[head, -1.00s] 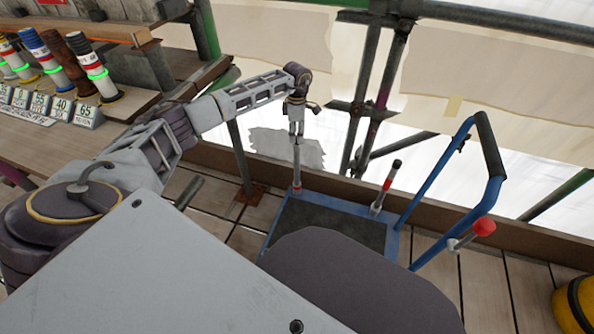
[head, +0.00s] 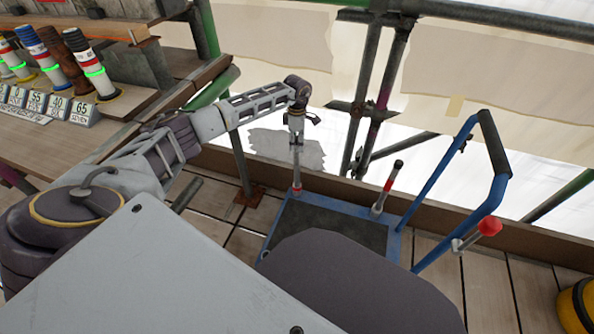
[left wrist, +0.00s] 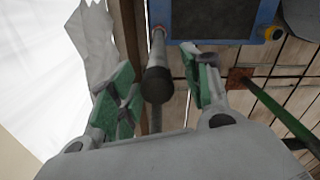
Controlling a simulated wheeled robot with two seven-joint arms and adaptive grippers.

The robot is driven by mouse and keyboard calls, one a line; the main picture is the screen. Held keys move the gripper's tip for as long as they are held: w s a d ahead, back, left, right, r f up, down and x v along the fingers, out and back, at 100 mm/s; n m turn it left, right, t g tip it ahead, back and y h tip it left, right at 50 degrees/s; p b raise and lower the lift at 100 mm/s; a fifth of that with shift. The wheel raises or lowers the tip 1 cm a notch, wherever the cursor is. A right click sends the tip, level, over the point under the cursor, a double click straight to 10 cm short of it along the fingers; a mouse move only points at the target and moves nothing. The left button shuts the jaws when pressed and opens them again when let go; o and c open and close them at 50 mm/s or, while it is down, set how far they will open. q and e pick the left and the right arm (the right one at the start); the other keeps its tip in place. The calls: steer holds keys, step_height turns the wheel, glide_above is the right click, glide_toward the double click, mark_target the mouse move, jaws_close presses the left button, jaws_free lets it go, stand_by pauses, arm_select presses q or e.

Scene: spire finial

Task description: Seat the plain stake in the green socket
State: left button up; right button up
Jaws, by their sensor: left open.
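I cannot pick out a green socket with certainty; green rings glow on posts (head: 94,71) on the left bench. My right gripper is out of view.
The blue cart (head: 280,222) also holds a red-banded stake (head: 388,186) and a red-headed piece (head: 486,227) by its handle. Scaffold poles (head: 374,85) stand behind it. Number cards (head: 84,113) line the bench. A yellow object (head: 580,306) is at lower right.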

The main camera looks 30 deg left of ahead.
arm_select(q)
steer(key=shift+w+f+b, duration=0.15)
steer(key=shift+f+b, duration=0.95)
steer(key=shift+f, duration=1.2)
jaws_close()
